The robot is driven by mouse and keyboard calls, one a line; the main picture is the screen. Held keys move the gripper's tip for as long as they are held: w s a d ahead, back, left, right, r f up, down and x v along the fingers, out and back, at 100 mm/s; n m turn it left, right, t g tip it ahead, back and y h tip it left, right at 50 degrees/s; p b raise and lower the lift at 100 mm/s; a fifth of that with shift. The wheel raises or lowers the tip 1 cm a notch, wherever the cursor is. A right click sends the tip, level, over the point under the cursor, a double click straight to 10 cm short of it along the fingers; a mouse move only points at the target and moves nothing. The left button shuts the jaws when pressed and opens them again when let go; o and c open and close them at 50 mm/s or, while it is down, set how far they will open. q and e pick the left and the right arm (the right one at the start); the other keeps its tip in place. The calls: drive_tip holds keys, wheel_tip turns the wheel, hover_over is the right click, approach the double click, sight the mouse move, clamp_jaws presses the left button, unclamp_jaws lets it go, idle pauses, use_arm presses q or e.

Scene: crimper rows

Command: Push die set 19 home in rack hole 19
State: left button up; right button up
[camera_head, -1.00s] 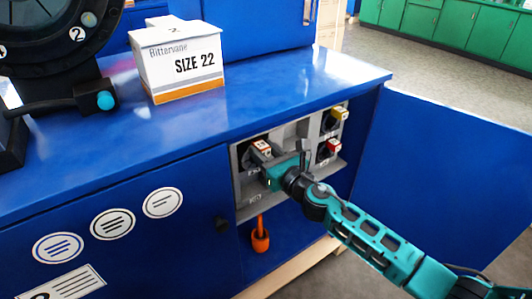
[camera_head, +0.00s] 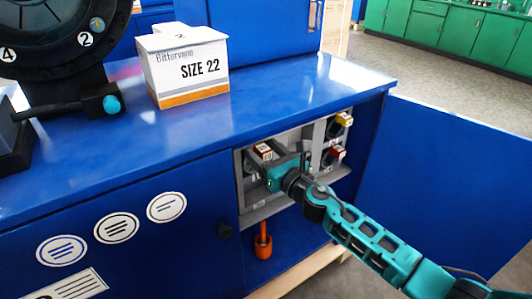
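A grey rack (camera_head: 262,212) stands in the open bay of the blue cabinet. A die set with a red and white tag (camera_head: 263,151) sits in its upper left part; its number is too small to read. My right gripper (camera_head: 266,172), teal, is right at this die set's front, just below the tag. Its fingers are small and partly hidden by its own body, so I cannot tell whether they are apart, or whether they touch the die set. How deep the die set sits is also hidden. My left gripper is not in view.
A yellow-tagged die set (camera_head: 344,119) and a red-tagged one (camera_head: 338,153) sit in the rack's right column. An orange-handled tool (camera_head: 263,246) is below the rack. The open blue door (camera_head: 450,170) stands to the right.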

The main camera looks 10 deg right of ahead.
drive_tip(key=shift+s+f, duration=0.1)
drive_tip(key=shift+f, duration=0.4)
drive_tip(key=shift+r, duration=0.1)
drive_tip(key=v, duration=1.2)
drive_tip(key=shift+s+d+r, duration=0.2)
drive_tip(key=shift+s+r, duration=0.15)
drive_tip(key=shift+r, duration=0.05)
